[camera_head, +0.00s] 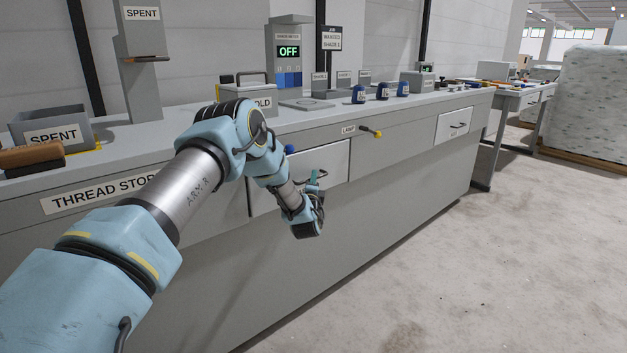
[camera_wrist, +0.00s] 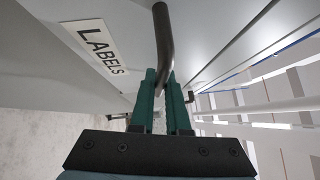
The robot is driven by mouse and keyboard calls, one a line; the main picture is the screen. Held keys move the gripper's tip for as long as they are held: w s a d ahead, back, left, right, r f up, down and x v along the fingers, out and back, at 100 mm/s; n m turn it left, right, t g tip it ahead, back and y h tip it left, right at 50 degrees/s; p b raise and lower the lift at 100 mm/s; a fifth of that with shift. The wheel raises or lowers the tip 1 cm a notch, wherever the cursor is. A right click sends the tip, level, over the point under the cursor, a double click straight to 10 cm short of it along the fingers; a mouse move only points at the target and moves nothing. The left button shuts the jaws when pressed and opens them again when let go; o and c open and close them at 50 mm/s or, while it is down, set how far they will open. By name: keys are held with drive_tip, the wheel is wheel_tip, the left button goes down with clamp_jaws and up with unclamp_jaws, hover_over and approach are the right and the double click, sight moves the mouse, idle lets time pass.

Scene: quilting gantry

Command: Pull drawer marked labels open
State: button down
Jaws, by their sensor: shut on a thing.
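The drawer marked LABELS (camera_head: 335,158) is a light grey front in the long bench, partly hidden behind my arm in the head view. Its white LABELS plate (camera_wrist: 97,45) reads clearly in the wrist view. A dark bar handle (camera_wrist: 163,35) stands out from the drawer front. My gripper (camera_wrist: 164,88) has its green fingers shut on this handle, one on each side. In the head view my gripper (camera_head: 315,179) is at the drawer's front. I cannot tell whether the drawer stands slightly out from the bench.
The floor (camera_head: 450,270) in front is clear.

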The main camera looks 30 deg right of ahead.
drive_tip(key=s+d, duration=0.2)
drive_tip(key=s, duration=0.8)
drive_tip(key=s+d, duration=0.2)
drive_tip(key=s, duration=0.9)
drive_tip(key=shift+s+p, duration=0.3)
drive_tip(key=shift+p, duration=0.05)
drive_tip(key=shift+d, duration=0.1)
drive_tip(key=c, duration=0.9)
unclamp_jaws()
drive_tip(key=shift+s, duration=0.1)
drive_tip(key=v, duration=1)
drive_tip(key=shift+s+a+f+b, duration=0.15)
drive_tip(key=shift+s+a+b, duration=0.1)
drive_tip(key=shift+b, duration=0.1)
